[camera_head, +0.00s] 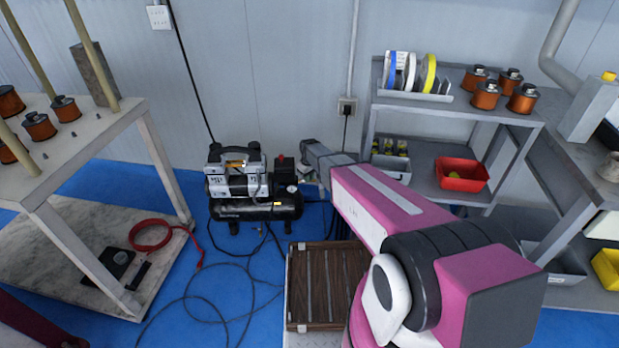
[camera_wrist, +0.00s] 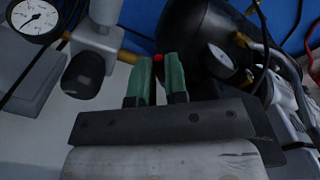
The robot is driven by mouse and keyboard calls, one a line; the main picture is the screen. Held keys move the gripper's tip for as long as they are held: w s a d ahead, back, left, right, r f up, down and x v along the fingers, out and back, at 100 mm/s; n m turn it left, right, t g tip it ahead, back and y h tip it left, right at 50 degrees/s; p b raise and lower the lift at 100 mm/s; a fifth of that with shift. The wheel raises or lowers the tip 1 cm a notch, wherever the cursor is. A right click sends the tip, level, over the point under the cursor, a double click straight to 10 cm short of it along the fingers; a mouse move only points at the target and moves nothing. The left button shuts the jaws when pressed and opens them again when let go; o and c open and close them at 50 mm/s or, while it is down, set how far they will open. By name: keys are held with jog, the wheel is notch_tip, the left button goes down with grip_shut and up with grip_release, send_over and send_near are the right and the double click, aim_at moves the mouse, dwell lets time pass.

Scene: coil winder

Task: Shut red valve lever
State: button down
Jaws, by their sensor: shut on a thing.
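The red valve lever (camera_wrist: 158,58) shows as a small red tip between the green finger pads in the wrist view; most of it is hidden. My gripper (camera_wrist: 158,75) has its two pads on either side of the lever, shut on it. Behind the fingers are the black compressor tank (camera_wrist: 200,45) and a brass fitting (camera_wrist: 128,57). In the head view the compressor (camera_head: 236,188) stands on the blue floor against the wall, and my arm reaches to its right side. The lever cannot be made out there.
A pressure gauge (camera_wrist: 34,18) is close by at upper left in the wrist view. A wooden slatted crate (camera_head: 326,285) stands in front of the compressor. Black hoses (camera_head: 215,297) lie on the floor. A shelf (camera_head: 455,107) with spools is at right, a workbench (camera_head: 95,130) at left.

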jog(key=shift+s+a+m, duration=0.1)
jog(key=shift+a+m, duration=0.1)
jog(key=shift+m, duration=0.6)
jog(key=c, duration=1.1)
grip_release()
jog(key=shift+c, duration=0.2)
jog(key=shift+r, duration=0.1)
notch_tip(320, 180, up, 11)
jog(key=shift+d, duration=0.1)
